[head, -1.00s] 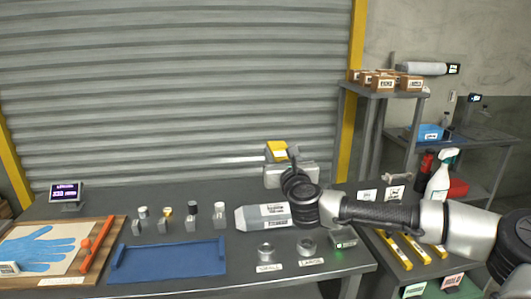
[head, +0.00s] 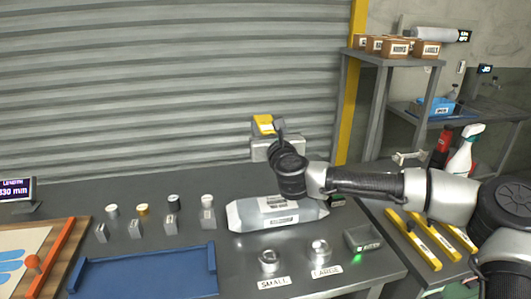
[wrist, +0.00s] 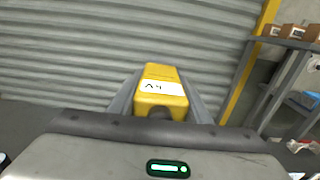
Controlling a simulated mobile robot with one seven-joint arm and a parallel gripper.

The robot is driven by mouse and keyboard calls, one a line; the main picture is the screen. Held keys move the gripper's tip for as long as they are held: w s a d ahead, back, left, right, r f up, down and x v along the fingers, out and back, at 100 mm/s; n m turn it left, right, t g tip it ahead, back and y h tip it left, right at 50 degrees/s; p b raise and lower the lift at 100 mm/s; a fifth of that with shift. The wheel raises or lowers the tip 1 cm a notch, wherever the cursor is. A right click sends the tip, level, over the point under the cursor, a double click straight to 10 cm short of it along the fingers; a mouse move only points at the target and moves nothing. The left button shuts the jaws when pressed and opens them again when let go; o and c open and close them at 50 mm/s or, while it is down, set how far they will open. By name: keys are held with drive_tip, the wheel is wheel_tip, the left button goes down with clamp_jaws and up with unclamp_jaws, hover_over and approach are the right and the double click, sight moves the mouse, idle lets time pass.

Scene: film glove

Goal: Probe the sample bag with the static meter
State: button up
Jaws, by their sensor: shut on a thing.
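The sample bag, seemingly the silvery-grey pouch (head: 262,214) with printed labels, lies flat on the dark bench in the head view. My gripper (head: 265,132) is raised above and behind the bag in the picture, apart from it. It is shut on a yellow block-like device with a white label, seemingly the static meter (head: 263,123). In the wrist view the yellow meter (wrist: 160,92) sits upright between the two fingers (wrist: 160,100), its white label showing short dark lettering. The bag is not visible in the wrist view.
A blue tray (head: 150,275), several small weights and two metal cups labelled SMALL (head: 270,262) and LARGE (head: 319,250) stand on the bench. A small grey box with a green light (head: 362,241) is at right. The shutter (head: 150,90) closes off the back.

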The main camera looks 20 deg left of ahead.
drive_tip(key=shift+w+f+b, duration=0.1)
drive_tip(key=shift+f+b, duration=3.15)
drive_tip(key=shift+f, duration=2.25)
drive_tip(key=shift+r, duration=0.1)
wheel_tip(320, 180, up, 7)
drive_tip(key=p, duration=0.4)
